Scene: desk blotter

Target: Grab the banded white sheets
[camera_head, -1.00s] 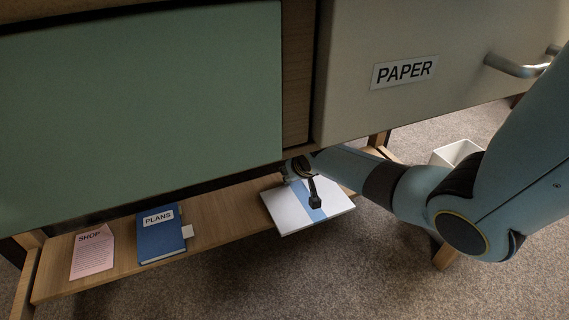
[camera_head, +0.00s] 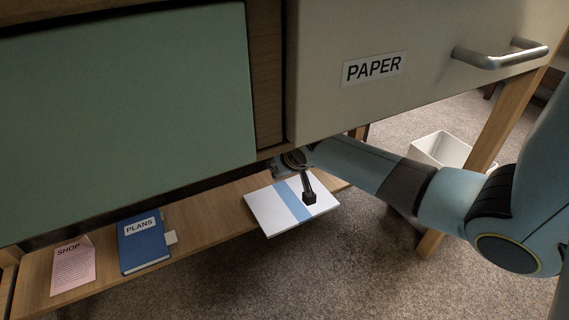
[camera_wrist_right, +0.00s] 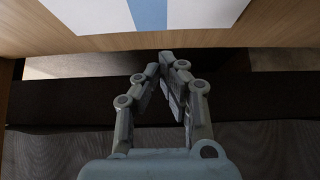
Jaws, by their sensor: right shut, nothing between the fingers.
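The banded white sheets (camera_head: 266,213) are a flat white stack with a pale blue band across the middle. They lie on the low wooden shelf (camera_head: 205,215), with their front edge out over the shelf's edge. In the right wrist view the stack (camera_wrist_right: 95,12) shows at the top, beyond the fingertips. My right gripper (camera_head: 309,198) appears over the stack's right part, right of the band. Its fingers are together and empty in the right wrist view (camera_wrist_right: 166,62). Whether it touches the sheets I cannot tell. My left gripper is not in view.
A blue PLANS notebook (camera_head: 143,246) and a pink SHOP sheet (camera_head: 73,268) lie left on the shelf. The PAPER drawer front (camera_head: 400,105) and a green panel (camera_head: 120,120) hang above. A white bin (camera_head: 440,150) stands behind a wooden leg (camera_head: 490,130).

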